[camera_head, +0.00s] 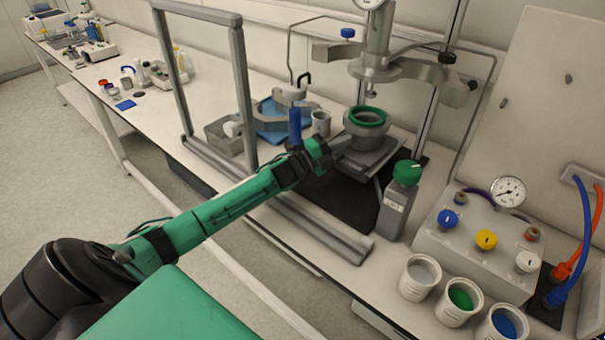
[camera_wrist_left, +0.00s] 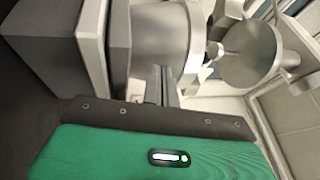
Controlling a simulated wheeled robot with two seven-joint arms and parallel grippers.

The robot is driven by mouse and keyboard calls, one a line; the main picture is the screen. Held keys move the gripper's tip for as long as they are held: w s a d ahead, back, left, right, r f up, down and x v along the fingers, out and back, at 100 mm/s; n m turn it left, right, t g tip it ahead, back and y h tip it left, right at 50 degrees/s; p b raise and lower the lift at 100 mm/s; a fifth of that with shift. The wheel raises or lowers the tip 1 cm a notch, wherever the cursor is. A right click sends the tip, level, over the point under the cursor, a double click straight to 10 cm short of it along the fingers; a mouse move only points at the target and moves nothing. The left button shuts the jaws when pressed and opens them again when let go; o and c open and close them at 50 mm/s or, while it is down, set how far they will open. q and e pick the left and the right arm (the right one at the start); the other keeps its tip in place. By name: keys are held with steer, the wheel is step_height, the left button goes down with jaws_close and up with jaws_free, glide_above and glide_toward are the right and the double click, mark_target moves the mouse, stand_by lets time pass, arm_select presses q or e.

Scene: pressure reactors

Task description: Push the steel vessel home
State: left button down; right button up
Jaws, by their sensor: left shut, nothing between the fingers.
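The steel vessel (camera_head: 365,137) with a green ring on its rim stands upright on a grey plate (camera_head: 378,160), below the reactor head (camera_head: 375,68) on its stand. A gap shows between the vessel and the head. My left gripper (camera_head: 342,144) is shut and empty, its fingertips at the vessel's left side. In the left wrist view the shut fingers (camera_wrist_left: 161,86) point at the curved vessel wall (camera_wrist_left: 165,40). They are very close to it; I cannot tell whether they touch. My right gripper is not in view.
A green-capped grey bottle (camera_head: 399,205) stands front right of the vessel. The control box (camera_head: 480,245) with gauge and knobs is further right, with several cups before it. A grey frame (camera_head: 245,85) stands at the left. Clamp halves (camera_head: 265,128) lie on a blue mat behind my gripper.

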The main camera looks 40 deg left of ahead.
arm_select(q)
steer(key=shift+w+a+r, duration=0.1)
steer(key=shift+r, duration=0.1)
